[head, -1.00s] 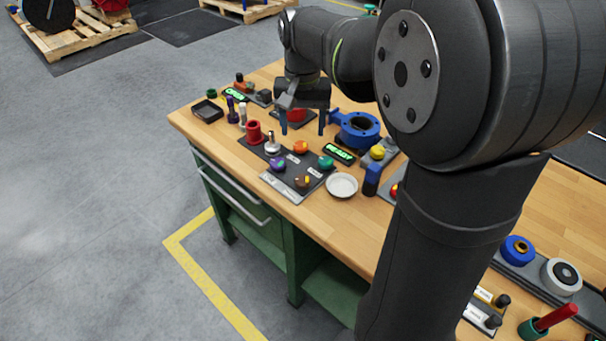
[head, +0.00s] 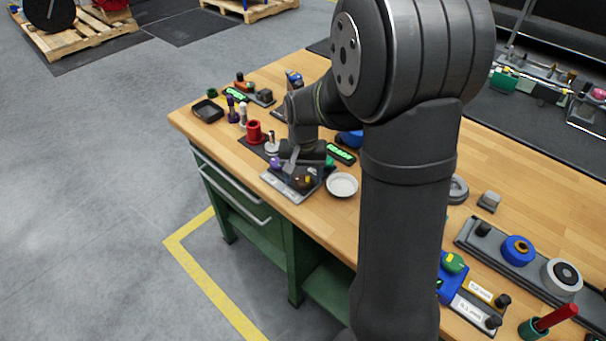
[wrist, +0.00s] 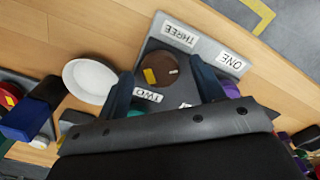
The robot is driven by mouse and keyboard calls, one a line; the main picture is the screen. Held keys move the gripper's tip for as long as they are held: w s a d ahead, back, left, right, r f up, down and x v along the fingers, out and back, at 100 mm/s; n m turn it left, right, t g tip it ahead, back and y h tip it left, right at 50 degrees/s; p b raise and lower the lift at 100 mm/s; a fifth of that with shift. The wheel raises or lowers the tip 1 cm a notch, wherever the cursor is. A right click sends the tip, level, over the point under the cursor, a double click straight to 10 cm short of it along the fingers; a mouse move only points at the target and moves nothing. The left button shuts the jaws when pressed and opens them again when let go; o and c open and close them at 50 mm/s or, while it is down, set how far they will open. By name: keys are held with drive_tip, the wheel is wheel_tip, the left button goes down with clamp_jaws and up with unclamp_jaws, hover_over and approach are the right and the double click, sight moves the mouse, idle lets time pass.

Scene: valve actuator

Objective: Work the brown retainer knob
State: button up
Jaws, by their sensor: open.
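The brown retainer knob (wrist: 160,68), with a yellow mark, sits on a grey plate (wrist: 205,48) labelled ONE, TWO and THREE. It also shows in the head view (head: 303,181) near the table's front edge, partly under my gripper. My gripper (wrist: 160,73) is open, pointing down over the plate. In the wrist view its two blue fingers appear on either side of the knob, with a gap on each side. Whether the fingertips are down to the knob's height I cannot tell. A purple knob (head: 276,162) is close to the gripper on the left.
A white dish (head: 342,185) stands close on the right of the plate. A red spool (head: 254,132) and a silver-topped post (head: 271,143) stand behind left. A lit green display (head: 341,153) is behind right. Bare table lies in front of the dish.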

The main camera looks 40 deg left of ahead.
drive_tip(key=shift+c, duration=0.4)
drive_tip(key=c, duration=0.9)
drive_tip(key=shift+m, duration=3)
drive_tip(key=o, duration=1)
